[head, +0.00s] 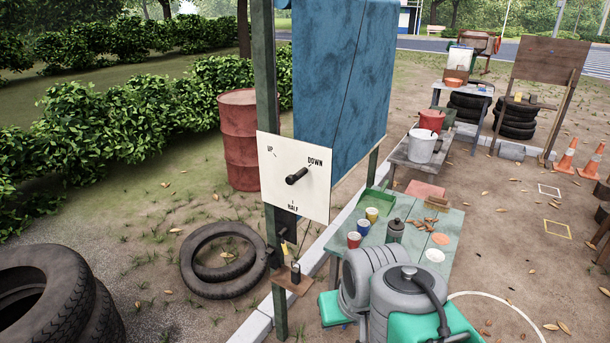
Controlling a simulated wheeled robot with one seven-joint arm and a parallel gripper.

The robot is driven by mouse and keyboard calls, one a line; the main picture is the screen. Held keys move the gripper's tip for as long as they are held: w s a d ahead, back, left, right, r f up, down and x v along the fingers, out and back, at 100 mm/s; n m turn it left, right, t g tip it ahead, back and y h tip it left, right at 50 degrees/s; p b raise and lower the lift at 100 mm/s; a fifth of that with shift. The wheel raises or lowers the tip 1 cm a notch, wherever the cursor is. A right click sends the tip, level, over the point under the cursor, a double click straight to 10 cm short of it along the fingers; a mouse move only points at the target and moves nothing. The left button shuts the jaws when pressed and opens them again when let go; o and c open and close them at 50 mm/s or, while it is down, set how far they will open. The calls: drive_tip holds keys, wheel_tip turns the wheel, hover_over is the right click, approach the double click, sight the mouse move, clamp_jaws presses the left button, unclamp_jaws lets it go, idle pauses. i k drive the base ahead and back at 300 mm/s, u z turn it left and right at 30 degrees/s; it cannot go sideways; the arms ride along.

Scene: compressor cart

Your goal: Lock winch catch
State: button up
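A white board (275,195) marked UP, DOWN and HALF is fixed to a dark green post (265,90). A black handle (297,176) sticks out of the board, and its end near DOWN. Below the board, dark fittings and a small yellow piece (284,247) sit on the post. A small brown shelf (288,285) beneath them carries a small dark upright piece (295,272). Which of these parts is the winch catch, and whether it is locked, I cannot tell. My gripper is not in view.
A blue tarp (340,80) hangs right of the post. A green table (450,225) with cans stands behind a grey and teal machine (395,300). Tyres (222,252) and a red drum (238,140) are at left. Cones (567,157) stand far right. Open dirt lies at right.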

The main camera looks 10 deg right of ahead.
sight(285, 231)
drive_tip(key=z, duration=0.65)
drive_tip(key=i, duration=0.55)
drive_tip(key=u, duration=2.15)
